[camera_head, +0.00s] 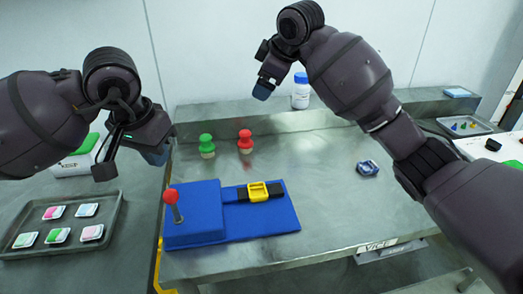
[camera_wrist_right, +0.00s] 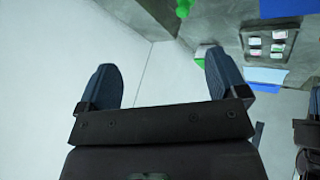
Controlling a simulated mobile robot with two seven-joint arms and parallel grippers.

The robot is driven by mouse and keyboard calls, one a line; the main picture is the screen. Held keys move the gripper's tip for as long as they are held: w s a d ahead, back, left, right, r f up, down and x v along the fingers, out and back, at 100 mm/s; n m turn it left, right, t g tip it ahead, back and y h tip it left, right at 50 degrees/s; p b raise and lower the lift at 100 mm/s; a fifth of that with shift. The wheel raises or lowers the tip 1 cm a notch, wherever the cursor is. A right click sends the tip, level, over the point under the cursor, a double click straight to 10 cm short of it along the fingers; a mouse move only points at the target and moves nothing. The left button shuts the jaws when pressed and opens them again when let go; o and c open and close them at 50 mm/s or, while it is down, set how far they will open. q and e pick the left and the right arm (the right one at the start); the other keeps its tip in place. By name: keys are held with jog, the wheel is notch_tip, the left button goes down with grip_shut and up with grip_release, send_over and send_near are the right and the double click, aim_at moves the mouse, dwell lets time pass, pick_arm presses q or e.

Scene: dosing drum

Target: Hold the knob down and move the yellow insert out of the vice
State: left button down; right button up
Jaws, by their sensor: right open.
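The knob (camera_head: 171,196) is a red ball on a grey stem, leaning slightly on the raised left part of a blue block (camera_head: 200,228). The yellow insert (camera_head: 259,191) sits between black jaws of the vice on the block's lower right part. My left gripper (camera_head: 156,154) hangs above and left of the knob, apart from it; whether its fingers are apart is unclear. My right gripper (camera_head: 263,91) is raised near the back wall, away from the block. In the right wrist view it (camera_wrist_right: 160,72) is open and empty.
Green (camera_head: 207,147) and red (camera_head: 245,142) pegs stand behind the block. A small blue part (camera_head: 367,168) lies to the right. A white bottle (camera_head: 300,92) stands on the back ledge. A tray (camera_head: 113,237) of coloured boxes is at the left. Bench right of the block is mostly clear.

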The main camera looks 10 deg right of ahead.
jog(key=s+a+n+g+h, duration=0.1)
jog(key=s+a, duration=0.1)
jog(key=n+g+h, duration=0.2)
jog(key=n+g, duration=0.2)
jog(key=g, duration=0.1)
send_over(262, 192)
notch_tip(262, 192, down, 15)
notch_tip(262, 192, down, 12)
jog(key=shift+f, duration=0.1)
jog(key=shift+c, duration=0.3)
jog(key=c, duration=0.9)
jog(key=shift+c, duration=0.2)
dwell(0.5)
